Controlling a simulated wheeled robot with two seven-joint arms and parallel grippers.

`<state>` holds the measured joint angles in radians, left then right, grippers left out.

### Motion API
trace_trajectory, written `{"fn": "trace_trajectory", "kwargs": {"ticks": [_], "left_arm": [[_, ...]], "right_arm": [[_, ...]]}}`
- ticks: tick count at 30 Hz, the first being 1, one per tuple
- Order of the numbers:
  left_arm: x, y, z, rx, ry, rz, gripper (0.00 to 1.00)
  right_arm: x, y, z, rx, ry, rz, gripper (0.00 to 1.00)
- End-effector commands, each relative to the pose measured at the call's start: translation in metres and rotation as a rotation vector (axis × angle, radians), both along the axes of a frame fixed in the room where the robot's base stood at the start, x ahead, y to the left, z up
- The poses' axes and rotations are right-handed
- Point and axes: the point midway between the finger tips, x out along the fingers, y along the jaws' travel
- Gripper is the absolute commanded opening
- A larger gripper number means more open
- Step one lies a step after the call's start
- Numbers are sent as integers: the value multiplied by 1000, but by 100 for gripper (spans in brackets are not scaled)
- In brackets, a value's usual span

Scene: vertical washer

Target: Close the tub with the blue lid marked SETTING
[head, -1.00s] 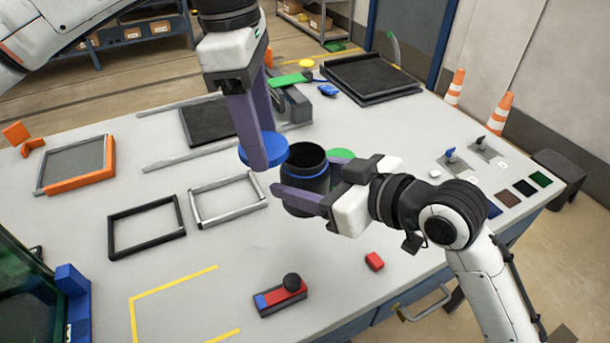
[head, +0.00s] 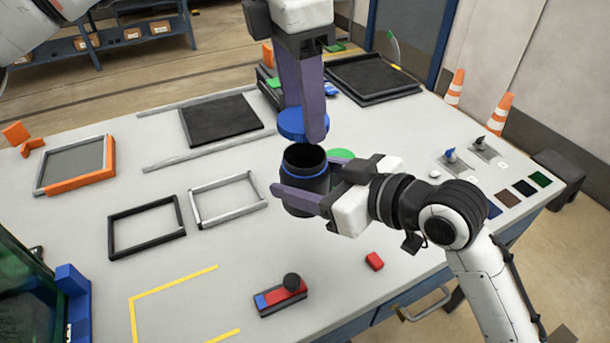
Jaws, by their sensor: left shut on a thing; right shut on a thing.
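The tub is a black open-topped cylinder (head: 304,168) with a blue ring below its rim, standing upright on the table. My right gripper (head: 292,196) is shut on the tub from the right, its fingers around its side. My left gripper (head: 306,130) points down above and behind the tub, shut on a round blue lid (head: 291,122). The lid is held roughly level, above the tub's far rim and apart from it. The purple fingers hide part of the lid, and no marking on it can be read.
A green disc (head: 341,155) lies just behind the tub. Black and silver frames (head: 228,199) lie to the left. A red-and-blue block with a black knob (head: 281,297) and a small red block (head: 374,261) are in front.

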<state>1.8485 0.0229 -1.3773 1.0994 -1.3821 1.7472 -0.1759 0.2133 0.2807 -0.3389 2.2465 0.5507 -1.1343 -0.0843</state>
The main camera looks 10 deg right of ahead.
Motion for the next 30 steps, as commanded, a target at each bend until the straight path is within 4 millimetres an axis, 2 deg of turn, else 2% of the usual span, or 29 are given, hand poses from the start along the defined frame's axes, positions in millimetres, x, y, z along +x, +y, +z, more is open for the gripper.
{"fn": "trace_trajectory", "kwargs": {"ticks": [9,30], "left_arm": [[0,1,-28,1,0,1,34],[0,-1,-28,-4,-1,1,34]], "right_arm": [[0,0,1,2,-2,0,20],[0,0,1,1,-3,0,20]]}}
